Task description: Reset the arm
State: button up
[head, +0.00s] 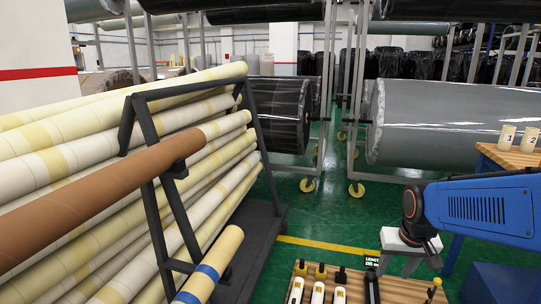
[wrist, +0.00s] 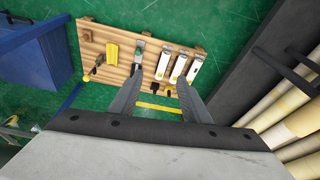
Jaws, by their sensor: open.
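My blue arm (head: 480,208) reaches in from the right in the head view, and its grey gripper (head: 397,264) hangs at its end, pointing down. In the wrist view my gripper (wrist: 160,82) shows two dark fingers spread apart with nothing between them. Beyond the fingers lies a wooden board (wrist: 97,42) with tools on it. The same board (head: 405,291) shows at the bottom of the head view. The fingers look to be above the board; how far above I cannot tell.
A dark rack (head: 188,213) of long cream rolls and one brown roll (head: 105,185) fills the left. Large wrapped rolls (head: 450,125) hang on wheeled frames behind. A wooden table (head: 500,157) with two numbered cups stands right. A blue bin (wrist: 35,50) stands beside the board. Green floor is open between.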

jog(key=s+a+r+n, duration=0.1)
jog(key=s+a+r, duration=0.1)
jog(key=s, duration=0.6)
jog(key=s+a+r+t, duration=0.1)
jog(key=s+r, duration=0.1)
jog(key=s, duration=0.6)
jog(key=shift+s+a+r+n+t, duration=0.2)
jog(key=shift+a+n+t, duration=0.1)
jog(key=shift+a+n, duration=0.1)
